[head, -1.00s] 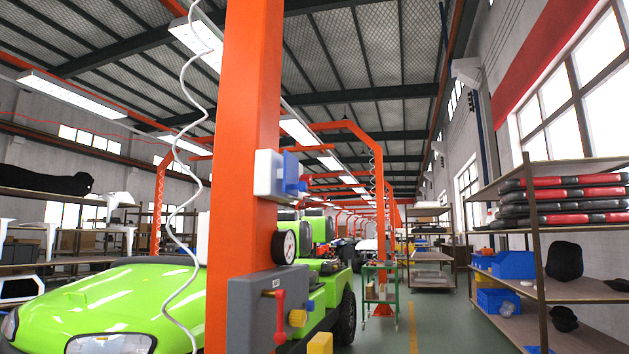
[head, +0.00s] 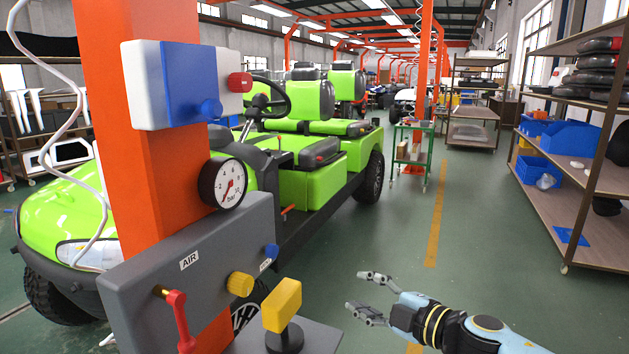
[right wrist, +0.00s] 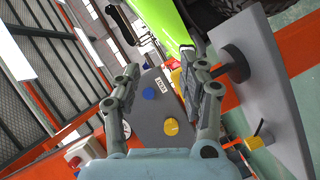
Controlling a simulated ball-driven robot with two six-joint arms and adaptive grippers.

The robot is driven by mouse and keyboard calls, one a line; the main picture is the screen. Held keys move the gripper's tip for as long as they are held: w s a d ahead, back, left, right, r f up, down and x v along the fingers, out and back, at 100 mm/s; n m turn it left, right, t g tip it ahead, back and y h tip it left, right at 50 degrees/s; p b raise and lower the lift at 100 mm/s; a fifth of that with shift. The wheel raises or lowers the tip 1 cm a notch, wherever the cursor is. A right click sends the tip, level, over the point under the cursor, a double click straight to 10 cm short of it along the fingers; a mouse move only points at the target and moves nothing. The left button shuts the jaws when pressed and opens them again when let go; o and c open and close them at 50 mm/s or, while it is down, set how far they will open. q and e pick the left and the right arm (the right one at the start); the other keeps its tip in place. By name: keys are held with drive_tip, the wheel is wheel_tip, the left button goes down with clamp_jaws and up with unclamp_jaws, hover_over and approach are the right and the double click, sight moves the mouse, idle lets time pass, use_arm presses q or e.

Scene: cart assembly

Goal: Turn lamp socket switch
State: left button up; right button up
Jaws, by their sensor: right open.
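A white and blue box (head: 180,85) is mounted on the orange post, with a blue knob (head: 208,110) on its front and a red button (head: 240,82) at its right side. No label names the lamp socket switch, so I cannot tell for sure which control it is. My right gripper (head: 366,292) is open and empty, lower right of the box and well apart from it. In the right wrist view its two fingers (right wrist: 162,72) are spread, with the grey AIR panel seen beyond them. My left gripper is not in view.
Below the box are a pressure gauge (head: 222,184) and the grey AIR panel (head: 150,260) with a red lever (head: 178,318) and yellow knob (head: 240,284). A yellow handle (head: 283,305) stands in front. A green cart (head: 310,180) is behind.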

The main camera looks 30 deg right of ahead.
drive_tip(key=w+a+r+n+y+p, duration=0.1)
drive_tip(key=a+r+n+y+p, duration=0.25)
drive_tip(key=r, duration=0.85)
drive_tip(key=a+r+n+y+p, duration=0.25)
drive_tip(key=a+r+n, duration=0.2)
drive_tip(key=r, duration=0.75)
drive_tip(key=n+g+y+p, duration=0.1)
drive_tip(key=n+p, duration=0.3)
drive_tip(key=n, duration=0.3)
approach(247, 83)
drive_tip(key=shift+w+r, duration=0.15)
drive_tip(key=shift+w, duration=0.2)
drive_tip(key=b+x, duration=0.2)
drive_tip(key=x, duration=0.7)
drive_tip(key=shift+s+a+b, duration=0.15)
drive_tip(key=shift+b, duration=0.15)
drive_tip(key=c, duration=0.7)
drive_tip(key=shift+o, duration=0.2)
drive_tip(key=m, duration=1.2)
drive_tip(key=shift+f+m, duration=0.25)
drive_tip(key=shift+m, duration=0.05)
drive_tip(key=m, duration=0.5)
drive_tip(key=o, duration=0.9)
drive_tip(key=shift+s+r, duration=0.1)
